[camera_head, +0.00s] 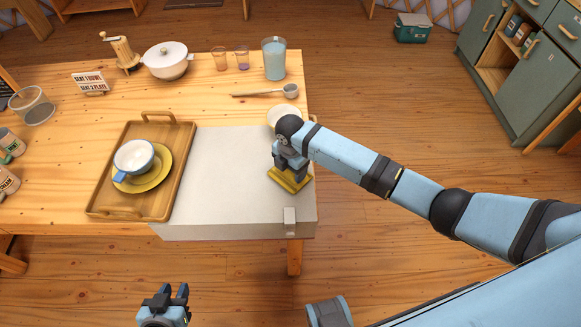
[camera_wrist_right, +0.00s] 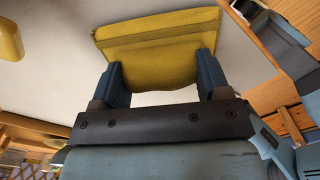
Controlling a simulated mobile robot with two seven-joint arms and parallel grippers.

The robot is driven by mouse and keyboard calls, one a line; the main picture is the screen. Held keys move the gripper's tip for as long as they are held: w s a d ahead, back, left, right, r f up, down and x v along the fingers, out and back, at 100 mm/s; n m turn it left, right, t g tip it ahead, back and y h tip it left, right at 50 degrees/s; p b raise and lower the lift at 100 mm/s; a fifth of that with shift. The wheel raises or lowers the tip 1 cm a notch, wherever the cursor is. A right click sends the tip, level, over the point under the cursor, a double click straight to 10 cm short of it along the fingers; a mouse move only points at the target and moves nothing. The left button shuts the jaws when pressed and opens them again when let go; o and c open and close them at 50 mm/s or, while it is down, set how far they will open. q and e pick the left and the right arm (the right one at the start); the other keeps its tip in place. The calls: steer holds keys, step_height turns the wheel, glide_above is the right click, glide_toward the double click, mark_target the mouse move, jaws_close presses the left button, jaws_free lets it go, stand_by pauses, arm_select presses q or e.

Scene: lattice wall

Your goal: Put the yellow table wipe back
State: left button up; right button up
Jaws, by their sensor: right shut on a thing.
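The yellow table wipe (camera_head: 289,178) is at the right end of the white cloth (camera_head: 230,165) that covers the front part of the table. My right gripper (camera_head: 289,165) points down and is shut on the wipe. In the right wrist view the yellow wipe (camera_wrist_right: 160,50) is pinched between the two dark blue fingers (camera_wrist_right: 163,82), bulging between them. I cannot tell whether the wipe touches the cloth. My left gripper (camera_head: 174,294) is open and empty, in front of the table at the bottom of the head view.
A wooden tray (camera_head: 103,205) with a yellow saucer (camera_head: 160,180) and a blue-and-white cup (camera_head: 133,157) is left of the cloth. A small light block (camera_head: 290,220) is at the cloth's front edge.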

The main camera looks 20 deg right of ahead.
steer(key=o, duration=0.9)
steer(key=shift+f, duration=0.1)
